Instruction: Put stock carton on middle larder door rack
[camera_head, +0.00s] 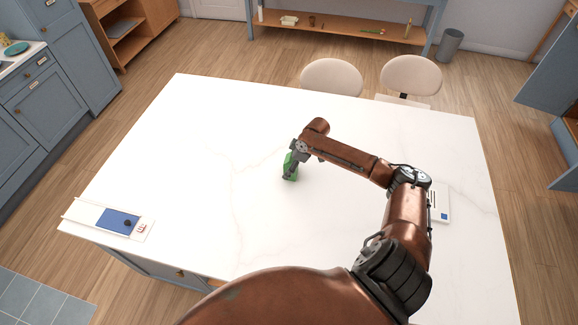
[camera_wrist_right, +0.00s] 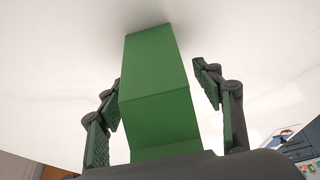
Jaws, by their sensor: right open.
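The green stock carton (camera_head: 290,168) stands on the white table in the head view, partly hidden by my right gripper (camera_head: 291,164). In the right wrist view the carton (camera_wrist_right: 155,90) fills the middle of the picture. My right gripper (camera_wrist_right: 163,105) is open there, with one finger on each side of the carton. A gap shows between the carton and the right finger; the left finger is close to the carton's side, and I cannot tell if it touches. My left gripper is not in view. I see no larder door rack that I can name for sure.
The white table (camera_head: 205,130) is mostly bare. A board with a blue panel (camera_head: 118,221) lies at its left corner, and a white card (camera_head: 442,203) lies at the right behind my arm. Two chairs (camera_head: 331,77) stand at the far edge. A blue cabinet door (camera_head: 551,85) shows far right.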

